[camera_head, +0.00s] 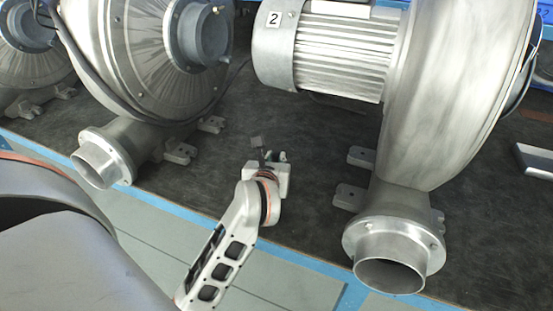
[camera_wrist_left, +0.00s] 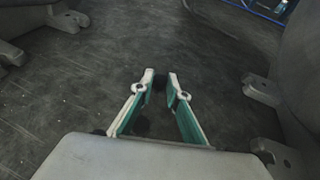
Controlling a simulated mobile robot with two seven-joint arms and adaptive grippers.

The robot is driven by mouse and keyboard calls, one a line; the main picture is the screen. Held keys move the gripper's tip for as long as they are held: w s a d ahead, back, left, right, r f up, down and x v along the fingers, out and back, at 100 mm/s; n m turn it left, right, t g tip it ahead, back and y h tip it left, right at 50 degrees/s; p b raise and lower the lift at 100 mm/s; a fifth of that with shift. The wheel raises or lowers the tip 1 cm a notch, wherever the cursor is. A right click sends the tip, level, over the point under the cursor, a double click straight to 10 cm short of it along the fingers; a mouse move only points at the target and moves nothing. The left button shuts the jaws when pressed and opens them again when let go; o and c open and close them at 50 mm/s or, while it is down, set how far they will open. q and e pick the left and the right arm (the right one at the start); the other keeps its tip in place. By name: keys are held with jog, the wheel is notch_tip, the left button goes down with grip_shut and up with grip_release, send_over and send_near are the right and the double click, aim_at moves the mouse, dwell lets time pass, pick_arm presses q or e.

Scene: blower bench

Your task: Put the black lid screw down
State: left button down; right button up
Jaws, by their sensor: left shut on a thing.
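My left gripper (camera_head: 267,156) hangs over the dark bench top between the two nearest blowers. In the left wrist view its two fingers (camera_wrist_left: 160,84) point away from the camera, with their tips close together. A small black thing, which looks like the black lid screw (camera_wrist_left: 160,82), sits between the tips, and the gripper is shut on it. The screw is tiny and dark against the dark surface, so its tilt and its gap to the bench cannot be told. In the head view I cannot make the screw out. My right gripper is in neither view.
Blower 2 (camera_head: 433,115) stands at the right, its outlet flange (camera_head: 393,240) near the front edge. Another blower (camera_head: 140,60) stands at the left. Their mounting feet stick out beside the gripper. The dark bench top (camera_head: 300,215) is bare between them. Blue tape (camera_head: 170,205) runs along the front edge.

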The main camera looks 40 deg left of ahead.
pick_arm(q)
jog(key=shift+f, duration=0.3)
jog(key=c, duration=2)
grip_release()
jog(key=shift+o, duration=0.2)
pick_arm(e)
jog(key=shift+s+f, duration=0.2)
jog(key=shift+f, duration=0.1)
pick_arm(q)
jog(key=shift+r, duration=0.1)
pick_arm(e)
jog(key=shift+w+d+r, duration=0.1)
pick_arm(q)
jog(key=shift+r, duration=0.35)
jog(key=p+v, duration=0.1)
jog(key=v, duration=1)
jog(key=shift+s+d+f+p, duration=0.1)
jog(key=shift+d+p, duration=0.05)
jog(key=shift+p, duration=0.2)
jog(key=shift+s+d, duration=0.15)
jog(key=shift+s, duration=0.2)
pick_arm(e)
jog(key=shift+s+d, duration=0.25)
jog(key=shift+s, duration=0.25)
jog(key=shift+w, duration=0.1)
